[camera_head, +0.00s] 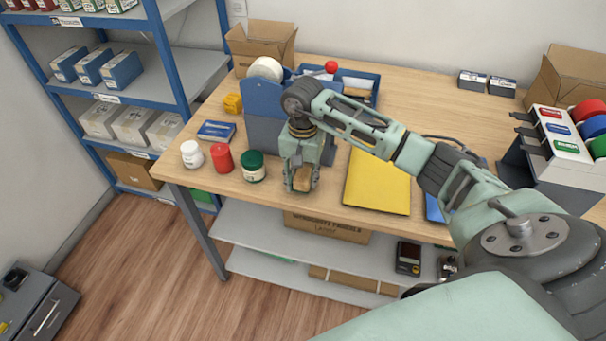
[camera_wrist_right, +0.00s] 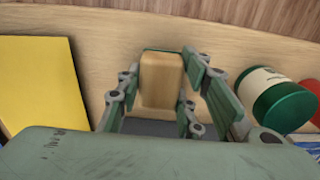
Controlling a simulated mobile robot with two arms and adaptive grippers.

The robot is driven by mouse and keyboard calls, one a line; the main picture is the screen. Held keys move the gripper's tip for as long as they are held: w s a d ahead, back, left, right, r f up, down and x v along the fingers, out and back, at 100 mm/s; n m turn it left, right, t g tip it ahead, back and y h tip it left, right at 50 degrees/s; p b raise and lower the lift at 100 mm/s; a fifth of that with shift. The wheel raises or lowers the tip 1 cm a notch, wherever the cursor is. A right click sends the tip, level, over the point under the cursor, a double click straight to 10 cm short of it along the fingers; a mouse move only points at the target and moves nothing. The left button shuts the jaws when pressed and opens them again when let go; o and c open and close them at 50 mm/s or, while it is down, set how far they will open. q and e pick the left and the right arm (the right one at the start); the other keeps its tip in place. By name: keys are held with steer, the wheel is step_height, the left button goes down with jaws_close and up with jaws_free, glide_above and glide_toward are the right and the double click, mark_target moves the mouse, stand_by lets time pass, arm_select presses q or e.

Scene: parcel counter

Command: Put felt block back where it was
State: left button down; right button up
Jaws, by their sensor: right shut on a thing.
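The felt block (camera_head: 303,179) is tan, with a thin green edge at its far end in the right wrist view (camera_wrist_right: 162,82). My right gripper (camera_head: 299,184) points down at the counter's front edge, with its fingers on either side of the block, shut on it. In the head view the fingers partly hide the block, and I cannot tell whether it touches the counter (camera_head: 228,185). My left gripper is not in view.
A green-lidded jar (camera_head: 253,166), a red jar (camera_head: 222,159) and a white jar (camera_head: 191,154) stand left of the gripper. A yellow envelope (camera_head: 378,182) lies to the right. A blue holder (camera_head: 262,102) with a tape roll stands behind. The counter's front edge is close.

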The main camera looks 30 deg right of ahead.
steer(key=shift+f, duration=0.5)
steer(key=shift+f, duration=0.1)
steer(key=o, duration=1.2)
steer(key=shift+c, duration=0.2)
